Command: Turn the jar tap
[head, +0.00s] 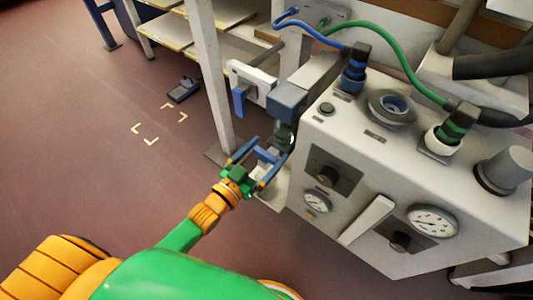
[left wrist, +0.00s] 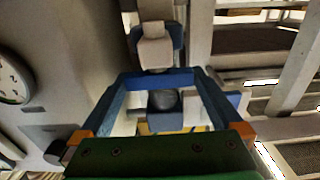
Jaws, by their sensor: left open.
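A grey-blue block (head: 287,98) juts from the left side of the pale machine, with a darker body (head: 283,135) below it. A small blue handle (head: 266,155), seemingly the tap's, shows under that body. My left gripper (head: 273,147) is open, its two blue fingers reaching either side of the handle; I cannot tell whether they touch it. In the left wrist view my open fingers (left wrist: 162,76) frame a blue bar (left wrist: 158,79) across their tips and a dark round part (left wrist: 164,100) behind it. The jar is not clearly visible. My right gripper is not in view.
The machine (head: 345,125) with gauges, knobs and hoses fills the right. A white post (head: 208,70) stands behind my gripper, near a white bracket with a blue lever (head: 239,102). Shelves (head: 170,30) stand at the back. The floor at left is mostly clear.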

